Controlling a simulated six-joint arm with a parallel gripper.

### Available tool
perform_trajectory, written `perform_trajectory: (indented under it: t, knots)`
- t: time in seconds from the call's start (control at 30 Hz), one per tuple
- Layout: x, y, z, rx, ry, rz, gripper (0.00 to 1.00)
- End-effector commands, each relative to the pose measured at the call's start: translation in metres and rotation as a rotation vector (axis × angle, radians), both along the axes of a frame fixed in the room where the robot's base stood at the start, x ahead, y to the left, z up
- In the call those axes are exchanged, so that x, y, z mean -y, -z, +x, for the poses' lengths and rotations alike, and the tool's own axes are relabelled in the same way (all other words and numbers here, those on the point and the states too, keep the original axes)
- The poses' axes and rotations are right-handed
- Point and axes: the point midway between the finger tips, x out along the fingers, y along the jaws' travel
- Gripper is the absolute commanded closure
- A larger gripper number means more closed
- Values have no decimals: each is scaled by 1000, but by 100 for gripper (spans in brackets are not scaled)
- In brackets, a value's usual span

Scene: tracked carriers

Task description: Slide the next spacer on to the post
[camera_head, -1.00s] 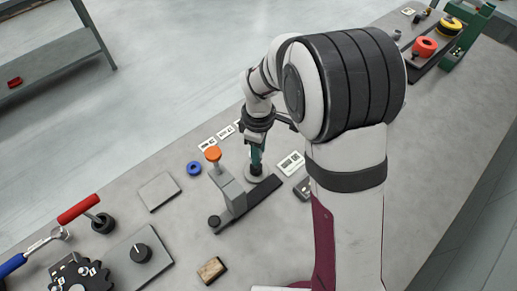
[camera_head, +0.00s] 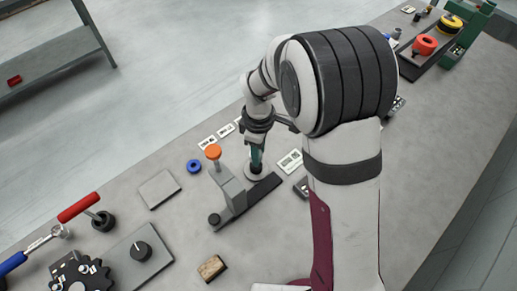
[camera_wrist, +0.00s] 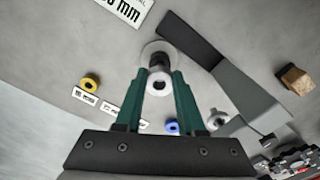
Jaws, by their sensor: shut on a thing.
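In the wrist view the gripper (camera_wrist: 159,76) is shut on a small white ring-shaped spacer (camera_wrist: 158,88). A dark upright piece (camera_wrist: 157,60) shows just beyond the spacer, over the pale base (camera_wrist: 147,50); I take it for the post. Whether the spacer is around the post or only above it, I cannot tell. A blue spacer (camera_head: 194,167) lies loose on the bench and shows in the wrist view (camera_wrist: 171,127). A yellow spacer (camera_wrist: 90,82) lies apart.
A wooden block (camera_head: 212,268), a flat grey plate (camera_head: 159,189) and a red-handled tool (camera_head: 78,208) are also on the bench.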

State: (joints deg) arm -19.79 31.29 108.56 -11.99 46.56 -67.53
Motion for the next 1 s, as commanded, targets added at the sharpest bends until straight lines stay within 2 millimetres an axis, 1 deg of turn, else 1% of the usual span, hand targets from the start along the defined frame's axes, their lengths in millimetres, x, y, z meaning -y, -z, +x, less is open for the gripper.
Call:
perform_trajectory:
  t: [0.2,0.43,0.47,0.6,0.63,0.83,0.87,0.9,1.0]
  knots:
    - [0,6,0,-2,1,0,100]
    - [0,7,0,-1,0,-1,100]
    - [0,7,0,-1,1,-1,56]
    - [0,7,0,-1,0,0,31]
    - [0,7,0,-1,0,0,27]
    - [0,7,0,-1,0,0,27]
    - [0,7,0,-1,0,-1,23]
    - [0,7,0,-1,0,-1,16]
    - [0,7,0,-1,0,-1,0]
